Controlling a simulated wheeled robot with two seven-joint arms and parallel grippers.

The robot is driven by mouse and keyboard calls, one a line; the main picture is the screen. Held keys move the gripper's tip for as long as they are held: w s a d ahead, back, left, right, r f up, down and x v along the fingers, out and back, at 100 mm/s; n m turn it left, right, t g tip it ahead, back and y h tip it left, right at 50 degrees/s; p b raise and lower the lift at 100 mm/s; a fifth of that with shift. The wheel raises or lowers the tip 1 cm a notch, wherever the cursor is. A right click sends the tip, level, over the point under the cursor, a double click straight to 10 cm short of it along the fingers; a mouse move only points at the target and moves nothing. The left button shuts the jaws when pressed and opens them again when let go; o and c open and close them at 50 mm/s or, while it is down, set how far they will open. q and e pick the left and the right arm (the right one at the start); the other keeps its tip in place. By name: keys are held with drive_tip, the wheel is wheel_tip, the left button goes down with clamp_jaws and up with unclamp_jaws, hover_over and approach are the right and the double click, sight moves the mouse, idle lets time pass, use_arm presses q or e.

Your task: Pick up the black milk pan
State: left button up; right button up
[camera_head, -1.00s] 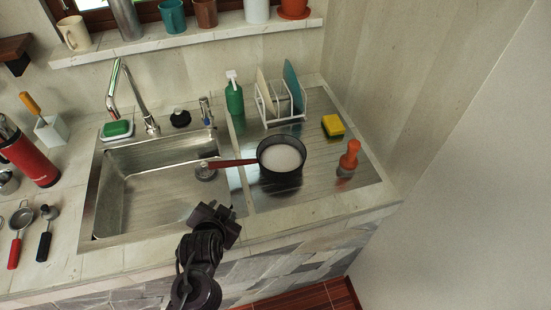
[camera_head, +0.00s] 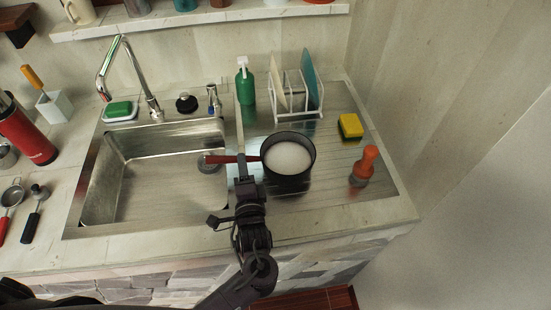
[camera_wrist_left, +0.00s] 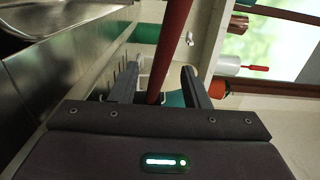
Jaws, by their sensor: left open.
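The black milk pan (camera_head: 288,184) stands on the steel drainboard right of the sink basin. It looks pale inside. Its red-brown handle (camera_head: 222,159) points left over the basin's edge. My left gripper (camera_head: 242,162) is at the handle, in front of the pan's left side. In the left wrist view, the handle (camera_wrist_left: 172,45) runs between the two open fingers of the left gripper (camera_wrist_left: 160,72). I cannot tell whether either finger touches it. My right gripper is not in view.
An orange-topped brush (camera_head: 363,167) and a yellow-green sponge (camera_head: 350,127) are right of the pan. A white dish rack (camera_head: 297,113) and green soap bottle (camera_head: 246,84) stand behind it. The sink basin (camera_head: 150,190) is empty apart from its drain.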

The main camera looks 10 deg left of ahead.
use_arm(q)
drive_tip(key=x, duration=0.2)
drive_tip(key=shift+w+a+r, duration=0.1)
drive_tip(key=shift+w+a, duration=0.05)
drive_tip(key=shift+w, duration=0.2)
drive_tip(key=shift+w+a+p, duration=0.1)
drive_tip(key=shift+w+p, duration=0.2)
drive_tip(key=shift+w, duration=0.1)
drive_tip(key=shift+c, duration=1.3)
clamp_jaws()
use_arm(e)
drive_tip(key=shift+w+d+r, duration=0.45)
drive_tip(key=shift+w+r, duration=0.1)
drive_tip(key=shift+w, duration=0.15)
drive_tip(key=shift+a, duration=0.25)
use_arm(q)
drive_tip(key=shift+r, duration=0.1)
